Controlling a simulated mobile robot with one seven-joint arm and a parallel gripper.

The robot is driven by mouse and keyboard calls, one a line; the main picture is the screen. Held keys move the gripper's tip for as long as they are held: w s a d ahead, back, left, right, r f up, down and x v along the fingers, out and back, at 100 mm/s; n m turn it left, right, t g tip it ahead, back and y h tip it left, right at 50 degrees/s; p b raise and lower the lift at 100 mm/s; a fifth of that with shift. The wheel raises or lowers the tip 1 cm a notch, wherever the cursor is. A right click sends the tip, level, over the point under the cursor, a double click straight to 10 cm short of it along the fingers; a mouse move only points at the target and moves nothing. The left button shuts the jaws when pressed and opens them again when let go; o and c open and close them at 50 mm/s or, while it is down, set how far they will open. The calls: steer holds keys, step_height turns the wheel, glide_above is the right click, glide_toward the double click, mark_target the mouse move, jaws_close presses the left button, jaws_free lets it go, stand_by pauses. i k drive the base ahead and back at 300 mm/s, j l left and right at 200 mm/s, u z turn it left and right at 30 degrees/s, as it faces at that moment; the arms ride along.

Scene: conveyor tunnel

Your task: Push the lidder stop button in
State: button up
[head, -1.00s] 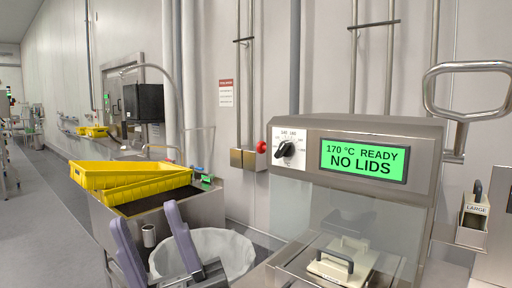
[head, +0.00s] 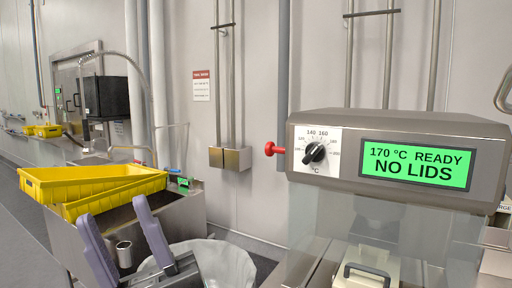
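The lidder (head: 400,125) is the grey machine at the right, with a dial (head: 314,152) and a green display (head: 417,165) reading "170 °C READY NO LIDS". A red mushroom-shaped stop button (head: 270,148) sticks out on a short stem from the left side of its housing. The button looks out from the housing, not flush with it. My gripper (head: 112,211) is at the lower left, its two purple fingers spread apart with nothing between them. It is left of and below the button and apart from it.
Yellow crates (head: 90,183) stand on a steel counter left of my gripper. A bin with a white liner (head: 235,268) is below and right of it. A metal wall box (head: 230,158) is behind the button. The space between gripper and button looks clear.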

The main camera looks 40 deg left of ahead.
mark_target(270, 148)
steer(key=j+z, duration=0.1)
steer(key=j, duration=0.85)
steer(key=j+z, duration=0.15)
steer(key=j, duration=0.75)
steer(key=k+j+z, duration=0.1)
steer(key=j, duration=0.85)
steer(key=j+u, duration=0.2)
steer(key=j, duration=0.9)
steer(key=i, duration=0.5)
